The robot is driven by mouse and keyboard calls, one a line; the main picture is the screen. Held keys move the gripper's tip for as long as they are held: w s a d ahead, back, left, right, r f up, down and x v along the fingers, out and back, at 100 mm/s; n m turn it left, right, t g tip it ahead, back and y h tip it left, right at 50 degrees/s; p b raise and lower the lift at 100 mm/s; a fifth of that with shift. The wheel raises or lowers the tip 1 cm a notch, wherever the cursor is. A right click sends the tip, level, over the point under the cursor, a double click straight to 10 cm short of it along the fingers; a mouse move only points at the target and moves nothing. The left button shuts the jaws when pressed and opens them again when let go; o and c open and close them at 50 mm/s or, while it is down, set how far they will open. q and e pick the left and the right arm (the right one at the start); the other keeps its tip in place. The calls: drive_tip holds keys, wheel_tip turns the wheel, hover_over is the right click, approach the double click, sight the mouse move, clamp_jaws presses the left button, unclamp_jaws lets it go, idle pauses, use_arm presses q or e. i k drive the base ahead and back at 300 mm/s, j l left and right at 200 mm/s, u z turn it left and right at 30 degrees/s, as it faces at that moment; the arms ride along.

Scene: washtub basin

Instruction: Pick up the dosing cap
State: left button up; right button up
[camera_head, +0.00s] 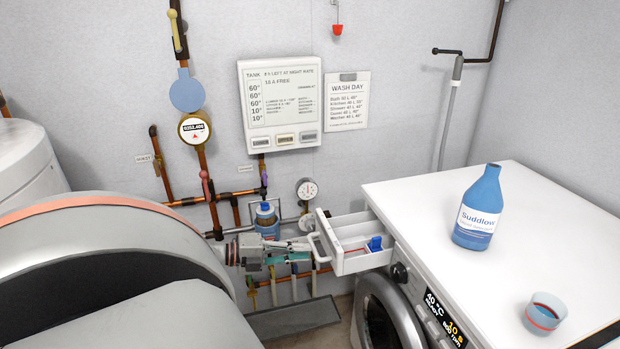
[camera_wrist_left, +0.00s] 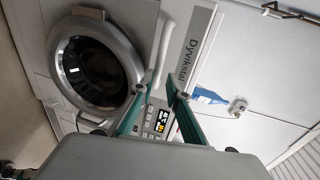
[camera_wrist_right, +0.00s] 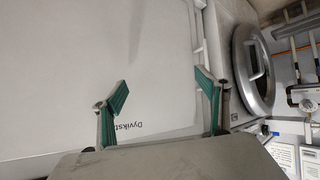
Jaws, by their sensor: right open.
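The dosing cap (camera_head: 545,312) is a small grey-blue cup with a red band, standing open side up on the white washing machine top (camera_head: 420,195), near the right front. My left gripper (camera_head: 312,256) is at the handle (camera_head: 320,245) of the pulled-out detergent drawer, far left of the cap. My right gripper is outside the head view. In the right wrist view its fingers (camera_wrist_right: 161,83) are wide apart and empty, in front of a white surface; no cap shows there.
A blue Suddlow bottle (camera_head: 480,210) stands on the machine top behind and left of the cap. The open drawer (camera_head: 352,262) juts out over the round door (camera_head: 385,312). Pipes and gauges line the wall. The top around the cap is mostly clear.

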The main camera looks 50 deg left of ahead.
sight(543, 315)
drive_tip(key=k+l, duration=0.1)
drive_tip(key=l, duration=0.35)
drive_tip(key=k+l, duration=0.1)
drive_tip(key=l, duration=0.35)
drive_tip(key=k+l, duration=0.1)
drive_tip(key=l, duration=0.35)
